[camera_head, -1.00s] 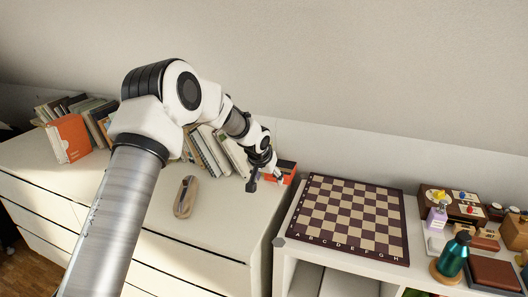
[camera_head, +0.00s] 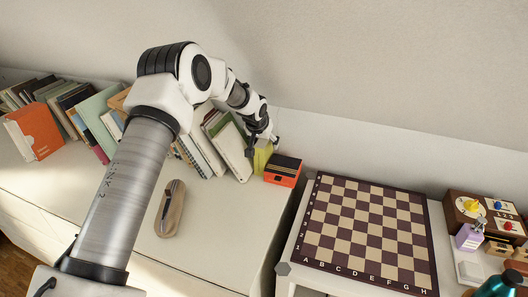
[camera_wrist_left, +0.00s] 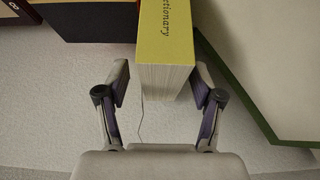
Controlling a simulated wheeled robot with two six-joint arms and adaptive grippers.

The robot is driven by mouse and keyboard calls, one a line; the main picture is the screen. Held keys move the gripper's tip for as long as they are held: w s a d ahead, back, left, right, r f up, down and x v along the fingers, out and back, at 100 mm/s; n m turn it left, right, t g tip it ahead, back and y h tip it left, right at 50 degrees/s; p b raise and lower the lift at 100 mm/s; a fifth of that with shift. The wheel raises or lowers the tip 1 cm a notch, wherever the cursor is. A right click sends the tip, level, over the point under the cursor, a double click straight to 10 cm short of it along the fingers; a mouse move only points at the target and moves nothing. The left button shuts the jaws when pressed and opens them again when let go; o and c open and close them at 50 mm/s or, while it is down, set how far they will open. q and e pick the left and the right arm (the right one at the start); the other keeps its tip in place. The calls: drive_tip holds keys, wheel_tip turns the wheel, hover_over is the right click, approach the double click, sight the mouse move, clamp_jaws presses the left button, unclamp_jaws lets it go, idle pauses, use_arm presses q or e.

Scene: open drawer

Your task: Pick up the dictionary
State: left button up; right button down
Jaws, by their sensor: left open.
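The yellow dictionary (camera_head: 262,157) stands at the right end of the book row, with an orange and black box beside it. In the left wrist view the dictionary (camera_wrist_left: 167,40) shows its yellow cover with the word "ctionary" and its pale page edges. My left gripper (camera_head: 263,145) is open over the dictionary's top. In the left wrist view its two fingers (camera_wrist_left: 160,90) stand on either side of the book's end, with small gaps. My right gripper is not in view.
The orange and black box (camera_head: 283,170) stands close on the right, and a white book (camera_head: 234,152) leans on the left. A chessboard (camera_head: 365,235) lies on the lower shelf unit at right.

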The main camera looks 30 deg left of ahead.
use_arm(q)
drive_tip(key=x, duration=0.3)
drive_tip(key=shift+a+r, duration=0.1)
drive_tip(key=shift+a, duration=0.1)
drive_tip(key=shift+s+d+r, duration=0.2)
drive_tip(key=shift+s+r, duration=0.05)
drive_tip(key=shift+r, duration=0.05)
drive_tip(key=shift+w+f, duration=0.1)
drive_tip(key=shift+f, duration=0.25)
clamp_jaws()
